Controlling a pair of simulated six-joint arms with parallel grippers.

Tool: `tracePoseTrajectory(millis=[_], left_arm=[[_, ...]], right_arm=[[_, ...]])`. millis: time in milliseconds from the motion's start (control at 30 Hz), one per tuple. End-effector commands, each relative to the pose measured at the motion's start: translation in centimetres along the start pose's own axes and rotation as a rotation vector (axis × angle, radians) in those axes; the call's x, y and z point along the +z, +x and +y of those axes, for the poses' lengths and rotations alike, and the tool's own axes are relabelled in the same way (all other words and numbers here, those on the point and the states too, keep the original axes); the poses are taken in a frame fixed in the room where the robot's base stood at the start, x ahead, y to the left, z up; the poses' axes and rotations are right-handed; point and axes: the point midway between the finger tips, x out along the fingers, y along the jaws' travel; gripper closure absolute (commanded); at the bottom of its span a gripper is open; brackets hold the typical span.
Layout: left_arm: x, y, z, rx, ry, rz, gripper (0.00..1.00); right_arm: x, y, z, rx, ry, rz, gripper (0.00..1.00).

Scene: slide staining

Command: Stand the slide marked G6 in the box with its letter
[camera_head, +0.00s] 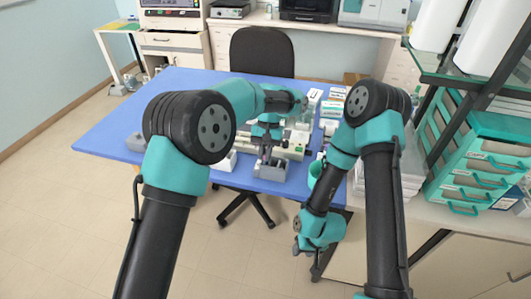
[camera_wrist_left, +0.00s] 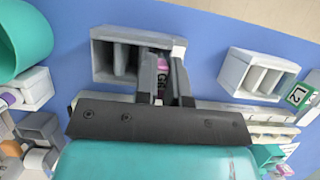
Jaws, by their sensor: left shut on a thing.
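My left gripper (camera_wrist_left: 166,84) is shut on a slide (camera_wrist_left: 161,68) with a pink label that reads like G6. The slide is at the right end of a grey slotted box (camera_wrist_left: 101,50); I cannot tell whether its lower edge is inside a slot or just above. In the head view the left gripper (camera_head: 266,153) points down over this box (camera_head: 270,174) near the table's front edge. A second slotted box (camera_wrist_left: 238,70) stands to the right in the wrist view. My right gripper (camera_head: 304,240) hangs beyond the table's front edge; its fingers are unclear.
A green-labelled L2 slide (camera_wrist_left: 298,95) is beside the second box. A teal cup (camera_wrist_left: 22,40) stands left of the held slide in the wrist view. Several small items crowd the blue table's (camera_head: 105,130) middle and right; its left part is mostly clear.

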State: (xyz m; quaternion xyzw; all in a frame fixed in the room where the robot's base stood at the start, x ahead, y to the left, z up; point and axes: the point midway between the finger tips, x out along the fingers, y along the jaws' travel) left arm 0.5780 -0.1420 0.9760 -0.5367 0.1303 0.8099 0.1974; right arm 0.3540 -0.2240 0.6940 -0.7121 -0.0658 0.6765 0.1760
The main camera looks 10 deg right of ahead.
Motion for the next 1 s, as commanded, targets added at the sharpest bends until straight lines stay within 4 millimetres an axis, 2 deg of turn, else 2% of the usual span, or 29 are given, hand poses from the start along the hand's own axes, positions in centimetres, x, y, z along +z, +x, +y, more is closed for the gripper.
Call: tracePoseTrajectory(millis=[967, 1000], left_arm=[[-0.24, 0.53, 0.00, 0.000, 0.000, 0.001, 1.00], [-0.25, 0.55, 0.00, 0.000, 0.000, 0.001, 0.89]], right_arm=[[0.00, 0.00, 0.00, 0.000, 0.000, 0.000, 0.57], [0.00, 0.00, 0.00, 0.000, 0.000, 0.000, 0.57]])
